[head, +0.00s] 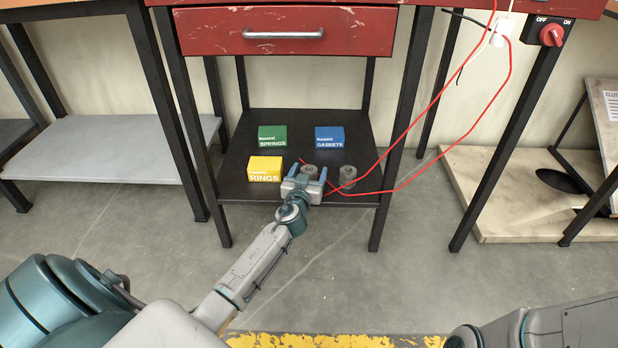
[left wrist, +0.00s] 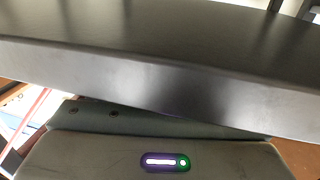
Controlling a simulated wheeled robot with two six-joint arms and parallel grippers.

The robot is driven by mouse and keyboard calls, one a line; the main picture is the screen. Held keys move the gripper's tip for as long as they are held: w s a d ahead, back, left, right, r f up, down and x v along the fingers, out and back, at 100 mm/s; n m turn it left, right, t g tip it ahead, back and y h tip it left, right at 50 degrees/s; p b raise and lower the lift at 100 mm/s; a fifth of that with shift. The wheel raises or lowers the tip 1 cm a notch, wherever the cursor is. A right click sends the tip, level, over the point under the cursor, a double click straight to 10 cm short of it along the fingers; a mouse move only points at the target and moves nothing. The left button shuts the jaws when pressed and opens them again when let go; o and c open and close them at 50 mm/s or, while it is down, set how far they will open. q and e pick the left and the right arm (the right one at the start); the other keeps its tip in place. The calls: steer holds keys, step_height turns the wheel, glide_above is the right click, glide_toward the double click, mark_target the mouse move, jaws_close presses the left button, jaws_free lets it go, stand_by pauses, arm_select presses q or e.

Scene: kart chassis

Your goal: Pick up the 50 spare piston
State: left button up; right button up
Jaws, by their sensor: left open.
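Two small grey cylindrical pistons stand on the black lower shelf (head: 300,130): one left piston (head: 310,169) and one right piston (head: 347,175). Their top markings are too small to read, so I cannot tell which is the 50. My left gripper (head: 309,169) is open at the shelf's front edge. In the head view its two blue fingers appear on either side of the left piston; whether they touch it cannot be told. My right gripper is out of view.
A yellow RINGS box (head: 265,169), a green SPRINGS box (head: 272,137) and a blue GASKETS box (head: 329,138) stand on the shelf. A red cable (head: 400,186) hangs across its right front, near the right piston. A red drawer (head: 285,32) is above; table legs flank the shelf.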

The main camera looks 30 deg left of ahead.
arm_select(q)
steer(key=shift+w, duration=0.1)
steer(key=shift+c, duration=0.2)
steer(key=c, duration=1.1)
steer(key=shift+o, duration=0.2)
steer(key=shift+r, duration=0.15)
